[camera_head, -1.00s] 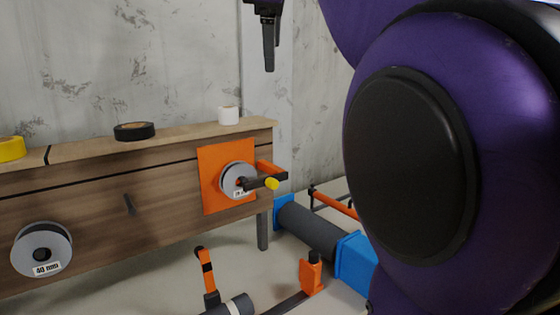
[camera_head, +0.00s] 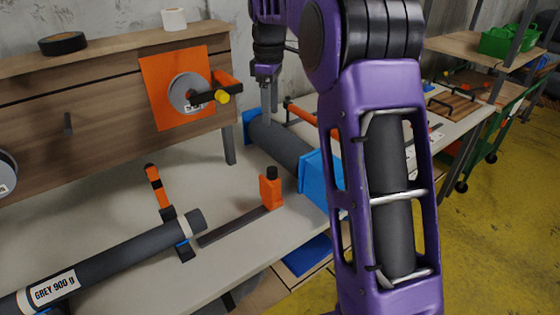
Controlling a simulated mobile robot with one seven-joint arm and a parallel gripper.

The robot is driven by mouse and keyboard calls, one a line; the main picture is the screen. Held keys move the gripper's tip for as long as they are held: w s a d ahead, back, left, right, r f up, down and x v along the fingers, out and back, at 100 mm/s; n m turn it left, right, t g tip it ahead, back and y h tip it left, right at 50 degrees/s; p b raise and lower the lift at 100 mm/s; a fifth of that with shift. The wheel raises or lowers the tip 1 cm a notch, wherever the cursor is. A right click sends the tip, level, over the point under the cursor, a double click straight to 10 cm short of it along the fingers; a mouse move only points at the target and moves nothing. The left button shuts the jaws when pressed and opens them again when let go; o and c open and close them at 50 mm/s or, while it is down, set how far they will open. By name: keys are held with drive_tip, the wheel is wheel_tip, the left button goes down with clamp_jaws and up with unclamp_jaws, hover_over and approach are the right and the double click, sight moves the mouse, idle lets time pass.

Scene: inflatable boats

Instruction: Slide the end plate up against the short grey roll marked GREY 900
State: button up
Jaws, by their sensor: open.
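The grey roll (camera_head: 120,256) with the white label reading GREY 900 g lies on the bench at the lower left; its left end is out of frame. A dark flat rail (camera_head: 235,226) starts near its right end. An orange upright block with a black knob, which looks like the end plate (camera_head: 270,190), stands at the rail's far right end, clearly apart from the roll. My gripper (camera_head: 268,118) is open and empty, fingers down, behind and above the orange block and apart from it. My purple arm hides part of the bench's right side.
An orange-and-black arm (camera_head: 157,187) stands up beside the roll's right end. A dark roller with blue ends (camera_head: 320,178) lies behind the orange block. A wooden panel with an orange plate (camera_head: 160,108) backs the bench. Shelves with green bins (camera_head: 497,40) are at far right.

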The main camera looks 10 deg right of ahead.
sight(272, 169)
wheel_tip(272, 169, down, 18)
drive_tip(key=shift+r+b, duration=0.1)
drive_tip(key=shift+b, duration=0.9)
clamp_jaws()
idle(0.9)
